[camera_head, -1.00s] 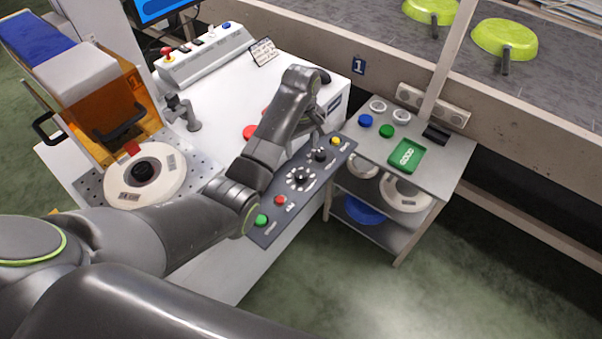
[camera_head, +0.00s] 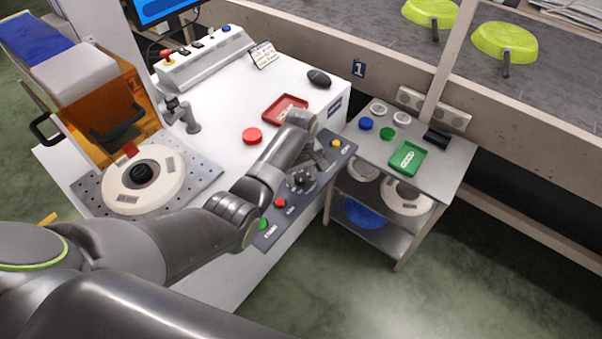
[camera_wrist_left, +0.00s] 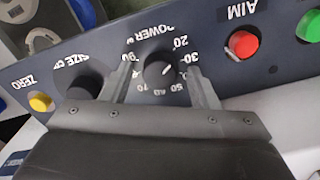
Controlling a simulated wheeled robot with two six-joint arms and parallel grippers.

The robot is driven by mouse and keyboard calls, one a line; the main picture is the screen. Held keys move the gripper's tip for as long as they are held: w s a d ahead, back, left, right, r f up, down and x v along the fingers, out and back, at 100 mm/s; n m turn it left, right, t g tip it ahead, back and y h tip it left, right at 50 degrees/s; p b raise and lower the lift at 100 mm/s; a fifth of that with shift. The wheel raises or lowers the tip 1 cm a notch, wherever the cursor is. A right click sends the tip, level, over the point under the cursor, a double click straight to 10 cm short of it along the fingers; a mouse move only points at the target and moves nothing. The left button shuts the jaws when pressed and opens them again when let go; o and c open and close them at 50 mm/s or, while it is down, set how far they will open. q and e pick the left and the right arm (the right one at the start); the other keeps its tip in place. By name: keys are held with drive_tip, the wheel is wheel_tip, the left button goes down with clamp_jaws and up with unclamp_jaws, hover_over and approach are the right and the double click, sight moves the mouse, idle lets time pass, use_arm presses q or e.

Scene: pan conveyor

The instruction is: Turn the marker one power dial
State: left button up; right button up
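The power dial (camera_wrist_left: 160,70) is a round black knob on the dark control panel (camera_head: 268,238), with white numbers around it. A small light mark on its top points to the upper right in the left wrist view, roughly toward the 20 and 30 labels. My left gripper (camera_wrist_left: 161,82) is open, one finger on each side of the dial, with gaps visible between the knob and the fingers. In the head view the dial (camera_head: 300,181) shows just below my left gripper (camera_head: 315,164). My right gripper is out of view.
The size dial (camera_wrist_left: 84,80) sits close beside one finger, with a yellow button (camera_wrist_left: 40,102) beyond it. Red (camera_wrist_left: 242,44) and green (camera_wrist_left: 308,26) buttons lie on the other side. A red tray (camera_head: 284,109) and red disc (camera_head: 252,136) lie on the white worktop.

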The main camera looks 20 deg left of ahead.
use_arm(q)
drive_tip(key=c, duration=0.9)
drive_tip(key=m+p, duration=0.2)
drive_tip(key=shift+r+m, duration=0.2)
drive_tip(key=shift+m, duration=0.1)
drive_tip(key=m+p, duration=0.2)
drive_tip(key=m, duration=0.1)
drive_tip(key=shift+m+p, duration=0.3)
drive_tip(key=m+p, duration=0.1)
drive_tip(key=m, duration=0.2)
drive_tip(key=shift+m, duration=0.3)
drive_tip(key=m+p, duration=0.1)
drive_tip(key=m, duration=0.3)
drive_tip(key=shift+w+f, duration=0.1)
drive_tip(key=shift+m, duration=0.4)
